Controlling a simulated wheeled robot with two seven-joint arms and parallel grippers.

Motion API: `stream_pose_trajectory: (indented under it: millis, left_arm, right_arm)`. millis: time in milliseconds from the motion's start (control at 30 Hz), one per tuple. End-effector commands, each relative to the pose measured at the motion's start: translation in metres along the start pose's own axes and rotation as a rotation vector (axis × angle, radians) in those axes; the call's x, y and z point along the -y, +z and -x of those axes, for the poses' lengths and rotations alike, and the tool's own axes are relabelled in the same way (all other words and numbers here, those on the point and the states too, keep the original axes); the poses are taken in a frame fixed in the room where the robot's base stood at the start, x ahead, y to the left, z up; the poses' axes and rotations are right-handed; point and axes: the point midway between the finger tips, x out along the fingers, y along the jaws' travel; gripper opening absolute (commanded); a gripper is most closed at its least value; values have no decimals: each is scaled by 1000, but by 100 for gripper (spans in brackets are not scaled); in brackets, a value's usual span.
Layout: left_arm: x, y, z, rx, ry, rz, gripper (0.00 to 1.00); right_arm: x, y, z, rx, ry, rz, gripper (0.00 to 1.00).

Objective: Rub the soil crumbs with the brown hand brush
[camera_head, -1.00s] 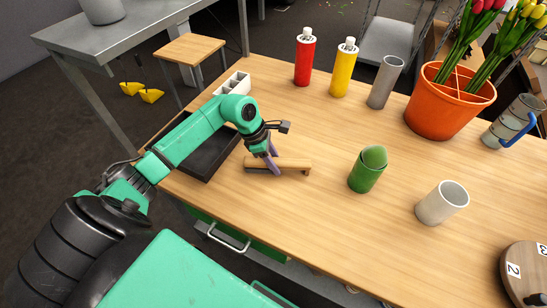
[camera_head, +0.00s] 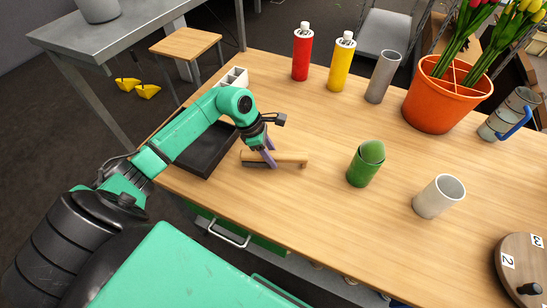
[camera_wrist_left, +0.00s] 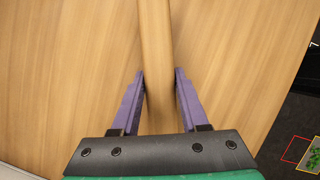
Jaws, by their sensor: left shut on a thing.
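The brown hand brush (camera_head: 290,156) lies on the wooden table with its long side running left to right in the head view. Its light wooden body has a dark underside. My left gripper (camera_head: 268,158) is shut on it near the middle, its purple fingers coming down from above. In the left wrist view, the brush's wooden body (camera_wrist_left: 155,45) runs up between the two fingers (camera_wrist_left: 160,75). I cannot make out any soil crumbs on the table. My right gripper is not in view.
A dark tray (camera_head: 196,168) lies left of the brush, with a white divided holder (camera_head: 234,77) behind it. A green cup (camera_head: 362,170) and a pale cup (camera_head: 438,197) stand to the right. Bottles and an orange tulip pot (camera_head: 432,105) stand farther back. Table between is clear.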

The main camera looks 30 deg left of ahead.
Motion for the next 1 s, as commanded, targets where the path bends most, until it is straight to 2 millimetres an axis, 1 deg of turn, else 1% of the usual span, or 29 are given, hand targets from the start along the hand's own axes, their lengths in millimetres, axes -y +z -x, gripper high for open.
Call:
stream_pose_trajectory:
  millis: [33,367,600,733,1000]
  left_arm:
    - [-2,5,14,1,6,-2,0]
    - [-5,13,43,3,8,5,0]
    - [-7,18,63,4,10,8,0]
    - [-8,19,68,3,10,10,0]
    - [-8,19,68,4,10,11,0]
  right_arm:
    - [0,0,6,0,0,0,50]
    - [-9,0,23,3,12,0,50]
    - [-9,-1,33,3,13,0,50]
    - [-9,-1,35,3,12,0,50]
    - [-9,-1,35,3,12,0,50]
